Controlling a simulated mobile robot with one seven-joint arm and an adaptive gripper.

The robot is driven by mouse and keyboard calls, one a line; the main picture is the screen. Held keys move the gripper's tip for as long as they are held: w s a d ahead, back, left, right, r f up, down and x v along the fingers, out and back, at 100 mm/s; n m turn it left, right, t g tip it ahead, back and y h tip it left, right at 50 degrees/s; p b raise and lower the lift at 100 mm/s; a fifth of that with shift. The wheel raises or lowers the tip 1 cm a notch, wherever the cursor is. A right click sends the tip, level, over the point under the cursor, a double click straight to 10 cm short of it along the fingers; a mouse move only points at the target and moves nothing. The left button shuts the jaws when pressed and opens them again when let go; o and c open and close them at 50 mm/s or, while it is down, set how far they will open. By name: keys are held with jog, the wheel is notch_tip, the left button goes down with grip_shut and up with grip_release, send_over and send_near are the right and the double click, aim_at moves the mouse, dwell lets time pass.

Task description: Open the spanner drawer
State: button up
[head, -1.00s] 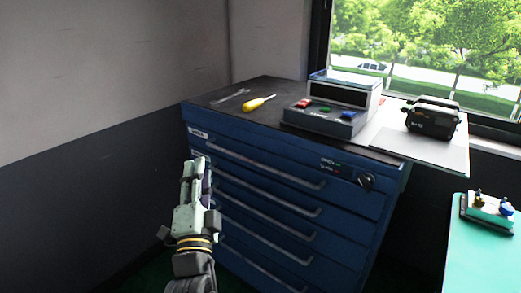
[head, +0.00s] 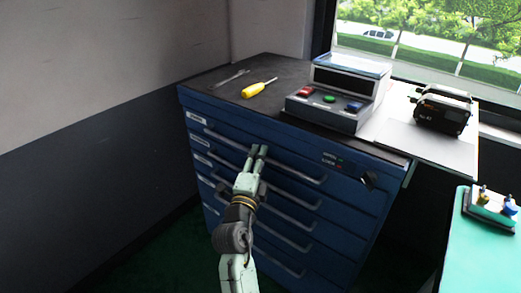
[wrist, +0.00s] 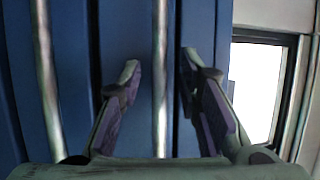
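A blue cabinet (head: 345,225) holds a stack of shut drawers with long pale bar handles and small label plates at their left ends. The labels are too small to read, so I cannot tell which one names spanners. My gripper (head: 258,151) is at the front of the top drawer, over its handle (head: 303,173). In the wrist view, my gripper (wrist: 162,85) is open, with one finger on each side of a bar handle (wrist: 161,45). The fingers look apart from the bar. A second handle (wrist: 46,80) shows to the left.
A black knob (head: 368,180) and small indicator lights sit at the cabinet's upper right. A green-topped table (head: 480,250) stands at right.

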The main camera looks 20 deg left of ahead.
jog(key=shift+w+r, duration=0.1)
jog(key=shift+w, duration=0.5)
grip_shut()
dwell(0.5)
